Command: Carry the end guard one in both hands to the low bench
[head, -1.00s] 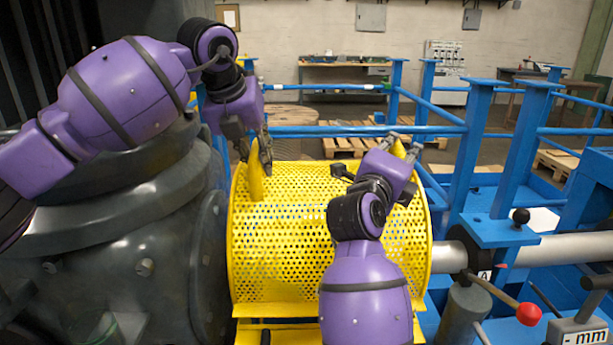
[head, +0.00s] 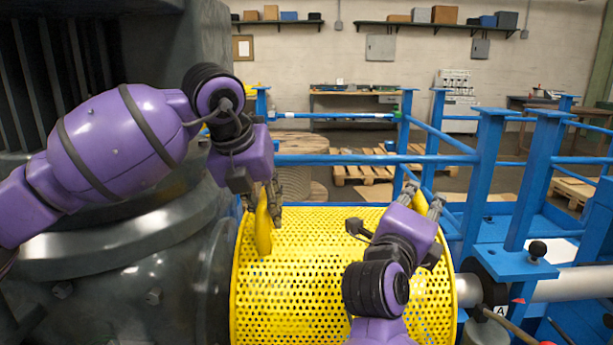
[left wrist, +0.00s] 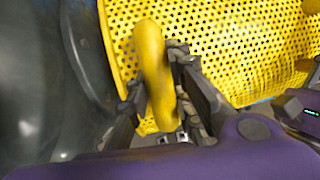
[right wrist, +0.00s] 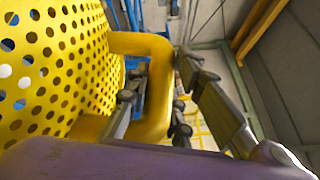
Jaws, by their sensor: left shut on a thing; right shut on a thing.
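The end guard one (head: 330,270) is a yellow perforated, curved sheet guard with a yellow handle at each end. In the head view it fills the lower middle, between the dark machine housing and the steel shaft. My left gripper (head: 272,205) is shut on its left handle (head: 263,228); the left wrist view shows the fingers on both sides of that handle (left wrist: 152,65). My right gripper (head: 423,197) is at the right end, and the right wrist view shows its fingers around the right handle (right wrist: 155,95). The low bench cannot be made out with certainty.
The dark housing (head: 130,270) stands close on the left. Blue posts and rails (head: 490,170) run behind and to the right. The shaft (head: 535,290) comes in at the right. Pallets (head: 375,172) and a workbench (head: 355,103) stand farther back.

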